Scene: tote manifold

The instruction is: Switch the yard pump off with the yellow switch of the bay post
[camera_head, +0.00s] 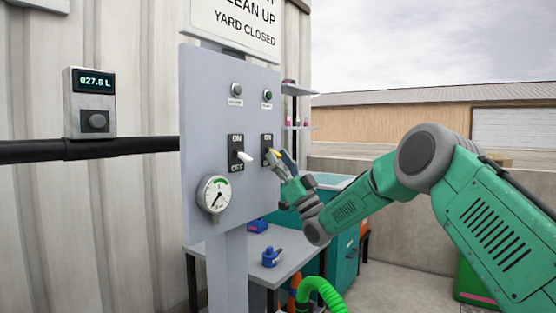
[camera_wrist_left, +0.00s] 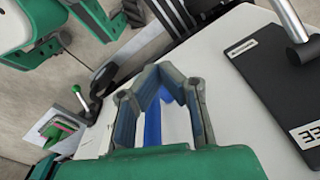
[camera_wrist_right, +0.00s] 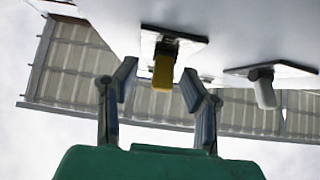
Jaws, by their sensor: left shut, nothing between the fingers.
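The grey bay post panel (camera_head: 205,130) carries two switches with ON above and OFF below. The left switch (camera_head: 236,153) has a white lever. The right switch (camera_head: 267,143) is partly covered by my right gripper (camera_head: 281,162) in the head view. In the right wrist view its yellow lever (camera_wrist_right: 163,72) shows in the gap between the fingertips of my open right gripper (camera_wrist_right: 158,76), with space on both sides. I cannot tell for sure whether it is up or down. The white lever (camera_wrist_right: 264,92) is to the right there. My left gripper (camera_wrist_left: 165,75) is shut and empty.
A wall meter (camera_head: 90,102) reads 027.6 L. A table (camera_head: 235,257) with blue items stands behind the post.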

